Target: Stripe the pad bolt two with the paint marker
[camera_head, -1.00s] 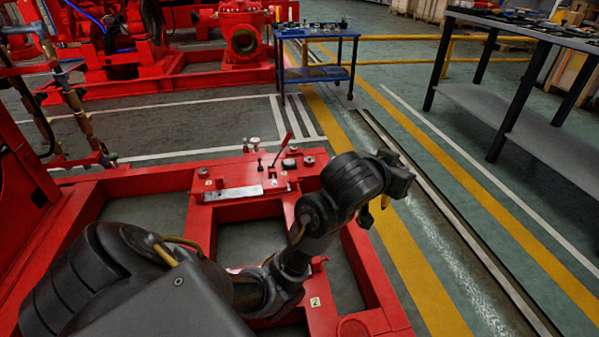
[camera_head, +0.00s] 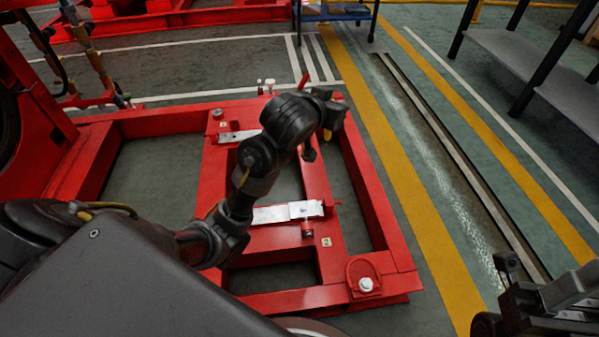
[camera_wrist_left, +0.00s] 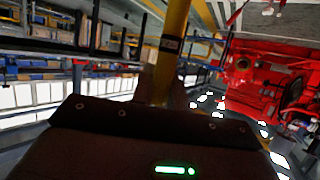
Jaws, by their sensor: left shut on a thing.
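My left gripper (camera_head: 331,112) is above the red skid frame (camera_head: 213,185). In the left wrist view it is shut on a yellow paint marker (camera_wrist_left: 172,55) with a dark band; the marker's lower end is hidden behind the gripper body. In the head view only a small yellow piece shows by the fingers. A tag marked 2 (camera_head: 326,242) is on the frame's cross rail, beside a silver pad plate (camera_head: 290,212) and a small bolt (camera_head: 306,230). The left gripper is well apart from these. My right gripper (camera_head: 520,300) is at the lower right, its fingers unclear.
A red lug with a silver bolt (camera_head: 366,284) is at the frame's near right corner. A second silver plate (camera_head: 238,136) lies farther back, partly behind my arm. A blue cart (camera_head: 335,14) and a grey workbench (camera_head: 560,85) stand beyond. Floor right of the frame is clear.

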